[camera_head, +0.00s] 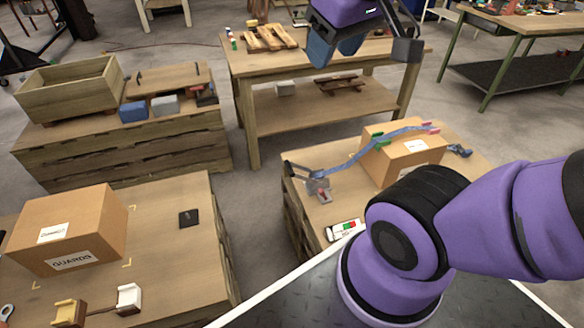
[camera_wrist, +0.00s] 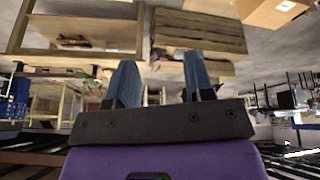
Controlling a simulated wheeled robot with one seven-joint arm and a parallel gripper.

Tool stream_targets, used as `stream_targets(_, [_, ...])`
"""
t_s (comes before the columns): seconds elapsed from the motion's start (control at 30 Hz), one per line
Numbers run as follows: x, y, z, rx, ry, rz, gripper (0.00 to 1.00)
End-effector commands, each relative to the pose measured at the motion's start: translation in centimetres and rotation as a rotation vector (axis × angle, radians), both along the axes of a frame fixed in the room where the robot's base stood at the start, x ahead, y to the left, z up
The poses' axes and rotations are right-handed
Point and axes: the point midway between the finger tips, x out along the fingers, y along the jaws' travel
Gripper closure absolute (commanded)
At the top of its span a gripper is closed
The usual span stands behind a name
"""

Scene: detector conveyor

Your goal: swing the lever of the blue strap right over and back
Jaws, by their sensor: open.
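The blue strap (camera_head: 360,151) runs over a cardboard box (camera_head: 402,160) on the right-hand pallet in the head view. At its left end is a grey buckle (camera_head: 318,187), low beside the box. A dark lever-like bar (camera_head: 299,169) slants up and left from the buckle; its exact angle is too small to tell. My gripper (camera_head: 328,48) is at the top of the head view, well above and apart from the strap. In the wrist view, its two blue fingers (camera_wrist: 160,80) stand apart with nothing between them. The strap and lever cannot be made out in that view.
A small red and white item (camera_head: 323,195) and a labelled pack (camera_head: 345,230) lie near the buckle. A workbench (camera_head: 390,52) stands behind the pallet. At left are another box (camera_head: 85,220) and a wooden crate (camera_head: 75,85). Floor shows between the pallets.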

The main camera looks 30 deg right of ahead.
Motion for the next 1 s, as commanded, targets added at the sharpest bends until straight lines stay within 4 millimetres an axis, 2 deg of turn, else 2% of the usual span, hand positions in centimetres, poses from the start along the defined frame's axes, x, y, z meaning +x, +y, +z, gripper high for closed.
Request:
stream_targets(0.37, [3.8, -1.0, -0.9, -0.136, 0.138, 0.149, 0.52])
stream_targets(0.67, [9.8, -2.3, -3.3, -0.323, 0.354, 0.397, 0.52])
stream_targets(1.0, [17.0, -3.5, -7.9, -0.508, 0.618, 0.711, 0.52])
